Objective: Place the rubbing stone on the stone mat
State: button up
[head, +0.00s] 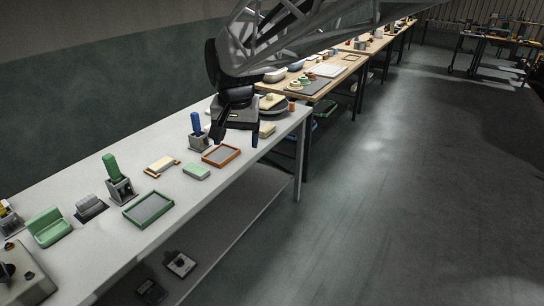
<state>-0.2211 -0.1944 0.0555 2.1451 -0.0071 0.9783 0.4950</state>
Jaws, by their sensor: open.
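My gripper (236,133) is open and empty, in the air over the far end of the pale grey bench, above the orange-framed grey panel (221,156). A pale green block (196,172) lies on the bench to the left of that panel; it may be the rubbing stone, but I cannot tell for certain. A grey ribbed block (89,206) sits on a dark pad further left. A green-framed grey panel (148,210) lies near the front edge. I cannot tell which flat piece is the stone mat.
A cream block (160,163) rests in a brown holder. Blue-handled (196,128) and green-handled (112,170) tools stand in grey holders. A green box-like thing (49,228) is at the left. More benches run behind; clear floor (370,220) lies right.

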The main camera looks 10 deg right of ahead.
jog(key=s+d+f+n, duration=0.1)
jog(key=s+d+f, duration=0.2)
jog(key=s, duration=0.9)
jog(key=s+d+f+n, duration=0.1)
jog(key=s+d+f, duration=0.2)
jog(key=s+d, duration=0.6)
jog(key=s, duration=0.3)
jog(key=shift+d+f+n+t+h, duration=0.2)
jog(key=shift+n+t+h, duration=0.1)
jog(key=shift+n+t, duration=0.1)
